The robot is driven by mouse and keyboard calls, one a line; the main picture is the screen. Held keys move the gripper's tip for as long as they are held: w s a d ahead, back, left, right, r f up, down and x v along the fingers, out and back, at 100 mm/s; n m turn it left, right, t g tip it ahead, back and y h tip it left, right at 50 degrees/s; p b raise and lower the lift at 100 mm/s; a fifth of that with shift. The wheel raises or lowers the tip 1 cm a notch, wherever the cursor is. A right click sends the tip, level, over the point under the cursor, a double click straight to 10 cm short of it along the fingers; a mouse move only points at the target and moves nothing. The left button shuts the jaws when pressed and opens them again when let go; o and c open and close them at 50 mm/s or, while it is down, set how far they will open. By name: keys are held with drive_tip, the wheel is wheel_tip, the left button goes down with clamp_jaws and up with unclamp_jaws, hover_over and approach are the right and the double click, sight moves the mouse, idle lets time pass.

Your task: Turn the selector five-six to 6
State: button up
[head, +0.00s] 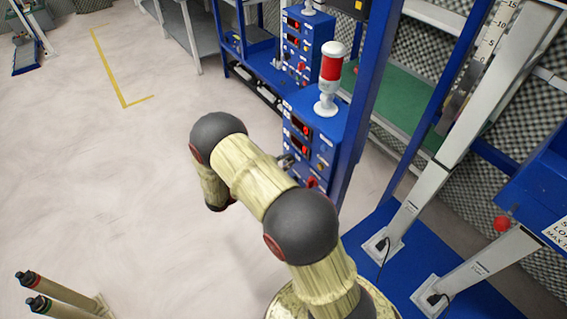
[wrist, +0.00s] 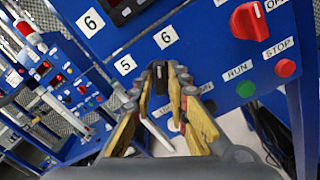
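The selector five-six (wrist: 158,77) is a small black knob on the blue panel, seen in the wrist view. Its label 5 (wrist: 124,65) is at its upper left and its label 6 (wrist: 165,37) is above it. The knob's long side runs roughly up the picture, nearer the direction of the 6. My gripper (wrist: 157,82) has one fingertip on each side of the knob, very close to it. Whether the fingertips touch it cannot be told. In the head view my arm hides the knob and most of my gripper on the front of the blue cabinet (head: 325,130).
A red selector (wrist: 248,20), a green RUN button (wrist: 245,89) and a red STOP button (wrist: 285,68) are on the same panel to the right. A red-and-white lamp (head: 331,75) stands on the cabinet. The floor (head: 100,160) at left is mostly clear.

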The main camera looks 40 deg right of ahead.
drive_tip(key=shift+o, duration=1.2)
drive_tip(key=shift+a, duration=0.1)
drive_tip(key=a, duration=1.1)
drive_tip(key=shift+w+a, duration=0.35)
drive_tip(key=shift+a, duration=0.05)
drive_tip(key=shift+f, duration=0.1)
